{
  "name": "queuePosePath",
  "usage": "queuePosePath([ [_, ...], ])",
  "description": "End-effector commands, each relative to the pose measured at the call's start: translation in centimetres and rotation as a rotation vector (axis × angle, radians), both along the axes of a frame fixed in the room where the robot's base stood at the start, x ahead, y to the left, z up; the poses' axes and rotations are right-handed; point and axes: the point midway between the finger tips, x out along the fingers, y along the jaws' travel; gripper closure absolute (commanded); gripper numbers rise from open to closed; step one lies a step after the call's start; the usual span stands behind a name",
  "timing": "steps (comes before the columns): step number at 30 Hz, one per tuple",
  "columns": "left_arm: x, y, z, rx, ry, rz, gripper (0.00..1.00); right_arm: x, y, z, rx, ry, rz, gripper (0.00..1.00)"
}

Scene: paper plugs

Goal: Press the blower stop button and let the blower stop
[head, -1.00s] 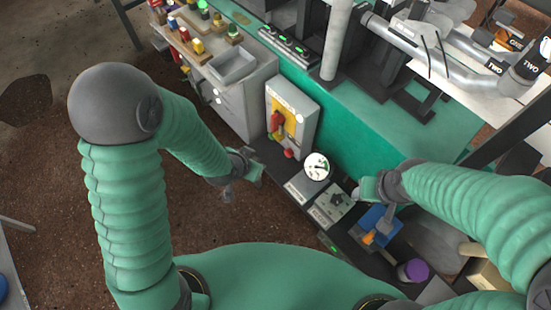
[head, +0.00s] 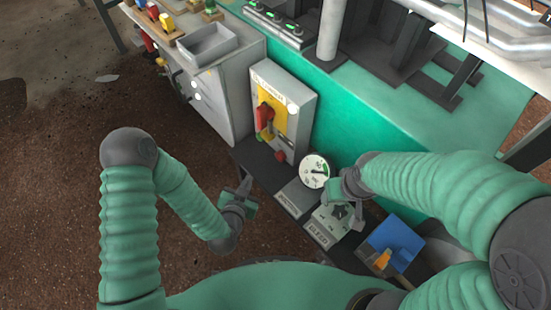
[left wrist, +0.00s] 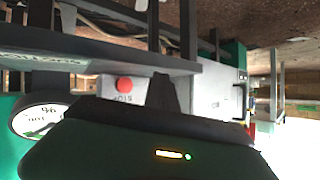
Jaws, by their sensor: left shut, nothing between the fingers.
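A red stop button (head: 280,156) sits at the foot of a grey switch box. In the left wrist view a red button (left wrist: 124,84) on a light panel has upside-down lettering that looks like STOP. My left gripper (head: 246,187) is shut and empty, below and left of the button in the head view and apart from it. Its dark finger (left wrist: 164,95) shows just right of the button in the wrist view; contact is not visible. My right gripper (head: 340,190) is over a small labelled panel; its jaws are not clear.
The grey box (head: 300,85) carries a yellow plate and red handle (head: 264,114). A round gauge (head: 315,171) stands right of the button. A blue bin (head: 395,243) lies farther right. A white cabinet (head: 215,100) stands at the left.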

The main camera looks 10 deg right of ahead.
Motion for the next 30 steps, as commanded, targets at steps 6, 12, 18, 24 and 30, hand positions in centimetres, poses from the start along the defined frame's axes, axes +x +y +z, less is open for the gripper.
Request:
queuePosePath([
  [6,1.1,-1.5,0.0,-0.001,-0.003,-0.001,1.0,0.0,0.0,-0.2,0.0,0.0,0.0,0.42],
  [12,2.9,-3.9,-0.1,-0.001,-0.001,-0.001,1.0,0.0,0.0,-0.6,0.0,0.0,0.0,0.42],
  [18,4.4,-6.1,0.0,0.0,0.0,-0.002,1.0,0.0,0.0,-0.5,0.0,0.0,0.0,0.42],
  [24,5.1,-7.0,0.0,0.0,0.0,-0.001,1.0,0.0,0.0,-0.5,0.0,0.0,0.0,0.42],
  [30,5.1,-7.1,0.0,-0.001,0.002,0.0,1.0,0.0,0.0,-0.5,0.0,0.0,0.0,0.42],
])
